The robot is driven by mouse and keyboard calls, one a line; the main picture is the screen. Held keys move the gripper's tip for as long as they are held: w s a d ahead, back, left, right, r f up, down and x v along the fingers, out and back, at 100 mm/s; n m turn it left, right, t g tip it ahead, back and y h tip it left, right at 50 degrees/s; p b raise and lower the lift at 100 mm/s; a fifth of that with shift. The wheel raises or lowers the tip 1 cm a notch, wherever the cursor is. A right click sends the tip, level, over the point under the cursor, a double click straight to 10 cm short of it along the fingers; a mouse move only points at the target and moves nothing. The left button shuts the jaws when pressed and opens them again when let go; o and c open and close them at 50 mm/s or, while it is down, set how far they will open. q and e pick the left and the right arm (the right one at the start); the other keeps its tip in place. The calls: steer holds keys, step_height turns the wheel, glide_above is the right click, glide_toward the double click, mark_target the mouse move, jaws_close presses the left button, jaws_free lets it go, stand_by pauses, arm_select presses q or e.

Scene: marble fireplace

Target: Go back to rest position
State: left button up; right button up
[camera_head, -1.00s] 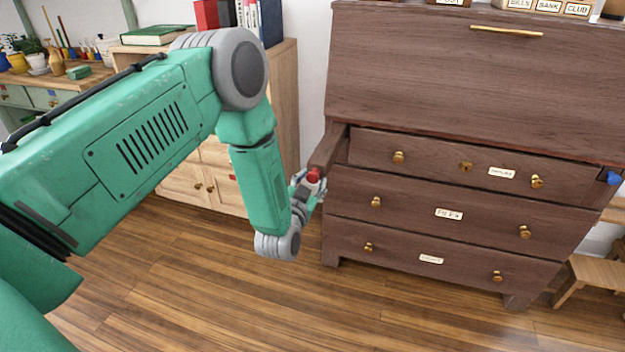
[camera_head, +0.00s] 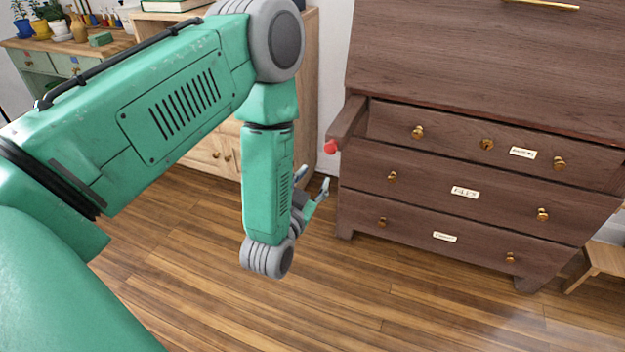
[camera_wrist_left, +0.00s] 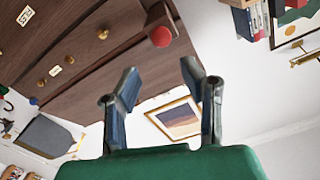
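My left gripper (camera_head: 316,190) is open and empty in the head view, just left of the brown desk (camera_head: 425,65). It also shows in the wrist view (camera_wrist_left: 162,80), with its two fingers apart and nothing between them. A red knob (camera_head: 331,147) is on the end of a wooden bar (camera_head: 347,120) that sticks out of the desk's left side. The gripper is below and a little left of this knob in the picture, apart from it. The knob also shows in the wrist view (camera_wrist_left: 161,36) beyond the fingers. My right gripper is not in view.
The desk has labelled drawers with brass knobs (camera_head: 392,177). A light wooden cabinet (camera_head: 207,155) stands behind my left arm. A green table with pots (camera_head: 41,30) is at the far left, a small stool (camera_head: 605,262) at the right. The wooden floor (camera_head: 390,290) in front is clear.

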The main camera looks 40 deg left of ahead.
arm_select(q)
steer(key=shift+s, duration=0.25)
stand_by(0.3)
steer(key=s+d+f+g+h+p, duration=0.3)
steer(key=s+d+f+g, duration=0.1)
steer(key=s+f+g, duration=0.6)
steer(key=s+d+f+g+h+p, duration=0.1)
steer(key=s+g, duration=0.6)
steer(key=s, duration=1.2)
steer(key=shift+f+p, duration=0.5)
steer(key=shift+f, duration=0.25)
